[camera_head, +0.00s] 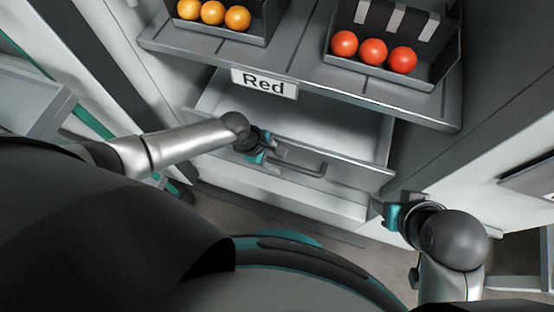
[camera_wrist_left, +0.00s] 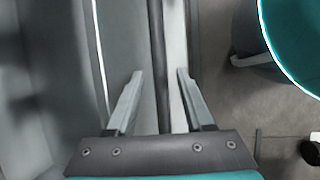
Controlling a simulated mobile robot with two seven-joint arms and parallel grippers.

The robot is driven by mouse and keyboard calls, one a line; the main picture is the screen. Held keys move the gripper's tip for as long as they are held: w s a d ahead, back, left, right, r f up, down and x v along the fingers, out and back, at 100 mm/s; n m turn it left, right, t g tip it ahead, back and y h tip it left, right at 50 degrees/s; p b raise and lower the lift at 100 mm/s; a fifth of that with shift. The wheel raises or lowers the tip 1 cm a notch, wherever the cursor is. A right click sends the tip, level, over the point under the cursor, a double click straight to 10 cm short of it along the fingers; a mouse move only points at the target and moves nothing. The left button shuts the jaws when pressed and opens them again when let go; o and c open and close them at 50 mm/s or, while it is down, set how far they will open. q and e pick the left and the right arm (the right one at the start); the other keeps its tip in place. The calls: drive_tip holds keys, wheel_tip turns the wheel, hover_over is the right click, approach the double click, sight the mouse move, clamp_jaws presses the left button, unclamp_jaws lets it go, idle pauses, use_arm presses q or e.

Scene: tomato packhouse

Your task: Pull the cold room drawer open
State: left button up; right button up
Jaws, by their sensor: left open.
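The grey drawer (camera_head: 345,127) stands pulled out below the shelf in the head view, and its inside looks empty where it shows. Its bar handle (camera_head: 305,172) runs along the front panel. My left gripper (camera_head: 266,153) is at the left end of the handle. In the left wrist view the fingers of my left gripper (camera_wrist_left: 160,80) are apart, with the dark handle bar (camera_wrist_left: 158,60) running between them. My right gripper (camera_head: 388,210) is right of the drawer front, away from the handle; its finger gap is not clear.
Above the drawer is a shelf (camera_head: 310,75) with a "Red" label (camera_head: 264,83). It bears a crate of red tomatoes (camera_head: 373,51) and a crate of orange ones (camera_head: 213,13). My base is close in front of the drawer, with a strip of floor (camera_head: 270,212) between.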

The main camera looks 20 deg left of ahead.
use_arm(q)
drive_tip(key=shift+d+f, duration=0.1)
idle(0.3)
clamp_jaws()
idle(1.3)
